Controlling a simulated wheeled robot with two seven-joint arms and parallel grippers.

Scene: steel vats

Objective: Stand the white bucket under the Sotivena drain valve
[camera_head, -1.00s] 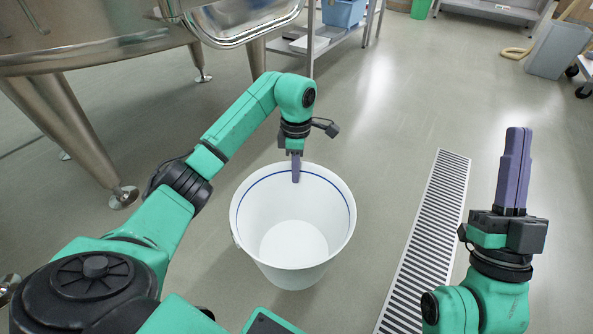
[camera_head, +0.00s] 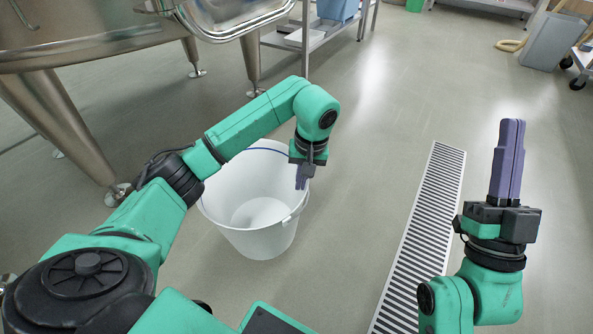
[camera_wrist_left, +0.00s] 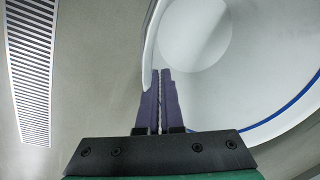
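The white bucket (camera_head: 262,240) is upright in the head view, right of the steel vat's leg, with a blue line inside its rim. It also fills the upper right of the left wrist view (camera_wrist_left: 235,95). My left gripper (camera_head: 302,180) is at the bucket's right rim, its fingers (camera_wrist_left: 159,100) closed on the wall. I cannot tell whether the bucket touches the floor. My right gripper (camera_head: 507,160) is shut and empty, pointing up at the right. The steel vat (camera_head: 90,45) is at the upper left. I see no drain valve and no readable name.
Vat legs (camera_head: 62,125) stand on the floor left of and behind the bucket. A floor drain grate (camera_head: 425,235) runs to the right. A steel rack (camera_head: 318,45) with a blue bin (camera_head: 337,9) stands behind. A grey bin (camera_head: 553,42) is far right. The middle floor is clear.

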